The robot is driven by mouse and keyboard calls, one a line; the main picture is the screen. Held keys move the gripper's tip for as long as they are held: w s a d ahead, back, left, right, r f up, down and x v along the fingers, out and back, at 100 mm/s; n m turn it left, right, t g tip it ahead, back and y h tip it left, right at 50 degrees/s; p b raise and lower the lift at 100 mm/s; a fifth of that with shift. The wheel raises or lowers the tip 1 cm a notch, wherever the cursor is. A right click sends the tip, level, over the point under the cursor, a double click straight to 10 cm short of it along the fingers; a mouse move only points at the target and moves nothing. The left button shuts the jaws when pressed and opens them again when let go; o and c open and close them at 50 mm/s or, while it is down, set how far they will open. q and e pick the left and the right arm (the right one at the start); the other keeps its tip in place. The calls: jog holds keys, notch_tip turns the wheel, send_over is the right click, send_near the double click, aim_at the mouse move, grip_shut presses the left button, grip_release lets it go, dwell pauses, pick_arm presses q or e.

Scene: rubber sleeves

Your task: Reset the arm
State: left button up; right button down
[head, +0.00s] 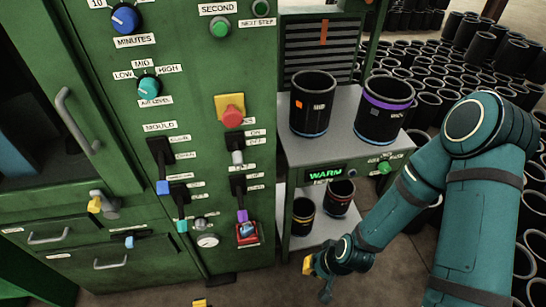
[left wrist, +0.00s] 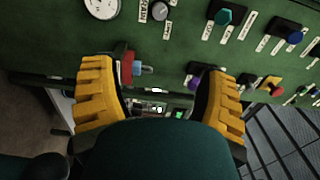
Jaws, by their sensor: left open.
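My left gripper (left wrist: 160,72) shows in the left wrist view with its two yellow fingers wide apart and nothing between them. Beyond it is the green machine panel (left wrist: 180,45). In the head view only a small yellow piece (head: 199,302) shows at the bottom edge, perhaps a tip of my left gripper; the left arm is out of frame. My right arm (head: 440,185) is teal and comes in from the right, bent down. My right gripper (head: 318,276) hangs in front of the lower shelf, low and right of the panel; its jaw gap is not clear.
The green cabinet (head: 130,215) carries knobs, levers, a red emergency button (head: 232,115), a red-based switch (head: 247,232) and a gauge (head: 207,241). Black sleeves (head: 313,105) stand on a grey shelf (head: 345,150) beside it. Many more sleeves (head: 430,75) cover the floor at right.

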pick_arm(q)
jog(key=d+r+m+g+h, duration=0.35)
jog(key=d+m+h, duration=0.25)
jog(key=m+h, duration=0.35)
jog(key=d+r+m+g+h, duration=0.2)
jog(key=d+r+m+h, duration=0.2)
jog(key=d+m+h, duration=0.45)
jog(key=s+m+g, duration=0.8)
jog(key=m+g, duration=0.8)
jog(key=m, duration=0.3)
jog(key=w+a+f+m+y, duration=0.1)
jog(key=w+a+m+y, duration=0.35)
jog(key=m+y, duration=0.4)
jog(key=w+r+m+t+y, duration=0.1)
jog(key=w+r+m+t, duration=0.1)
jog(key=w+m, duration=0.3)
jog(key=w+d+r+m+t, duration=0.1)
jog(key=w+r+m+t, duration=0.2)
jog(key=w, duration=0.3)
jog(key=shift+w+r+m+t+y, duration=0.15)
jog(key=shift+r+m+t+y, duration=0.2)
jog(key=shift+m, duration=0.5)
